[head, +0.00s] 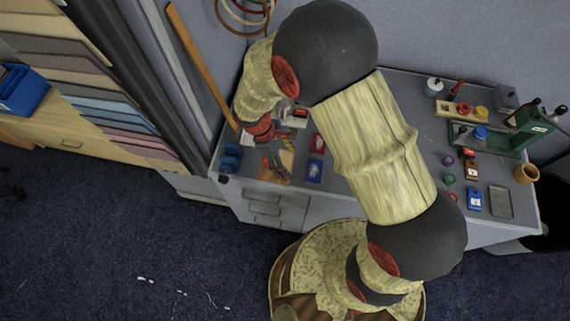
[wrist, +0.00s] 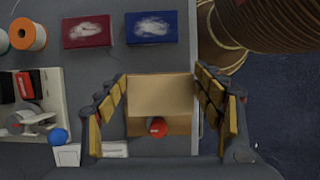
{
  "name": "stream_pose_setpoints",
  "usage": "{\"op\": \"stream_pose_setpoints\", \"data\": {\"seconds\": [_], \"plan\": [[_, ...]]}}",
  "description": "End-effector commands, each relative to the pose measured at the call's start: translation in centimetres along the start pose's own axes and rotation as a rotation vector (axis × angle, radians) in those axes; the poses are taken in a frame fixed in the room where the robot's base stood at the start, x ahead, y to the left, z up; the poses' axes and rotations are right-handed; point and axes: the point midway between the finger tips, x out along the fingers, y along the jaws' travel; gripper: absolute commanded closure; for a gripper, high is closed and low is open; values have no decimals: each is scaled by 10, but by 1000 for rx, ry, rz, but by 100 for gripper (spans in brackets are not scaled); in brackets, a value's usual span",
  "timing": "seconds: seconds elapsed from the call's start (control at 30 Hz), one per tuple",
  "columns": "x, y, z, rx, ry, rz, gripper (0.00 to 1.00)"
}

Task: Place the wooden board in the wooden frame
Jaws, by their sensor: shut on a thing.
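My gripper (head: 276,158) is over the left end of the grey table. In the wrist view its two fingers (wrist: 161,78) stand on either side of a flat, light tan wooden board (wrist: 160,96) and are shut on it. Just below the board in that view is a darker brown wooden piece, which looks like the wooden frame (wrist: 180,125). A round red knob (wrist: 157,127) shows in front of it. The board covers part of the frame, so I cannot tell whether they touch. In the head view the fingers partly hide the wood beneath.
A red box (wrist: 87,31) and a blue box (wrist: 150,27) lie close by. Spools (wrist: 25,34) and a white device with a blue ball (wrist: 58,136) are at the left of the wrist view. A blue bin (head: 230,158) is near the table's left edge.

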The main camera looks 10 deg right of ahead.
Motion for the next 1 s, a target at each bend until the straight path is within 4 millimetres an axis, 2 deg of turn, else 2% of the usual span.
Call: {"op": "stream_pose_setpoints", "data": {"seconds": [0.27,0.47,0.83,0.87,1.0], "plan": [[11,7,-16,0,-1,0,58],[36,6,-25,0,-1,-1,58],[39,6,-26,0,0,0,58],[40,6,-27,1,0,0,32],[39,6,-26,1,0,0,24]]}}
